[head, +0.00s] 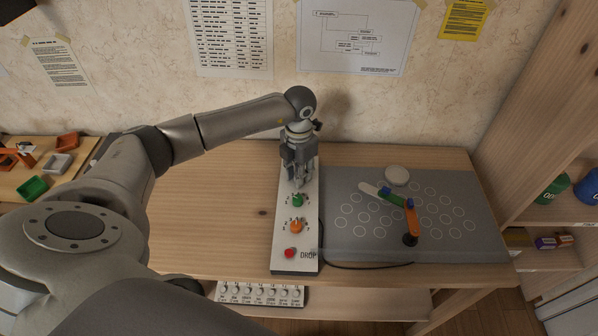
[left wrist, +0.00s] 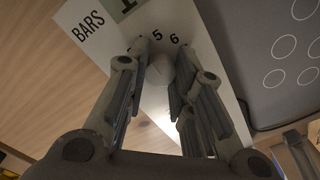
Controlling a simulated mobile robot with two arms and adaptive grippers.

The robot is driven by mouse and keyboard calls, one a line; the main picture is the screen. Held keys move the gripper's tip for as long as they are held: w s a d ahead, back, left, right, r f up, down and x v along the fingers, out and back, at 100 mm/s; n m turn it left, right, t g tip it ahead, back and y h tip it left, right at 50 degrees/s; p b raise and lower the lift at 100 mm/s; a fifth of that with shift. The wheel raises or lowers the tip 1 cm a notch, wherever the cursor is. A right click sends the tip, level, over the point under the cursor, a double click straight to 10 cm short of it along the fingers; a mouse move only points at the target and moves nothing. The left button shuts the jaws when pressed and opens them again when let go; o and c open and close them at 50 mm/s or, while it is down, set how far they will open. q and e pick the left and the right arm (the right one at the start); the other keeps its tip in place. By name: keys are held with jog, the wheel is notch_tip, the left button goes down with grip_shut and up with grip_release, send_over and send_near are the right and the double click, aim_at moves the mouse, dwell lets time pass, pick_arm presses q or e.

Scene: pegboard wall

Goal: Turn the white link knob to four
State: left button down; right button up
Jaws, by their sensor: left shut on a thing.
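A white control panel (head: 284,263) stands on the wooden table, with a green knob (head: 297,200), an orange knob (head: 296,226) and a red button (head: 290,253). My left gripper (head: 299,183) points down at the far end of this panel. In the left wrist view its fingers (left wrist: 160,75) are shut on a white knob (left wrist: 160,70), one finger on each side. The digits 5 and 6 show just beyond the knob; the other digits and the pointer are hidden or unclear. In the head view the gripper hides the white knob. My right gripper is not in view.
Right of the panel is a grey board (head: 345,185) with printed circles and a linkage of white, green, blue and orange bars (head: 411,220). A round white disc (head: 397,175) lies behind the linkage. A wooden shelf (head: 560,212) stands at right. The table left of the panel is clear.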

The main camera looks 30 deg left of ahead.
pick_arm(q)
jog(key=c, duration=1.2)
grip_release()
notch_tip(320, 180, up, 12)
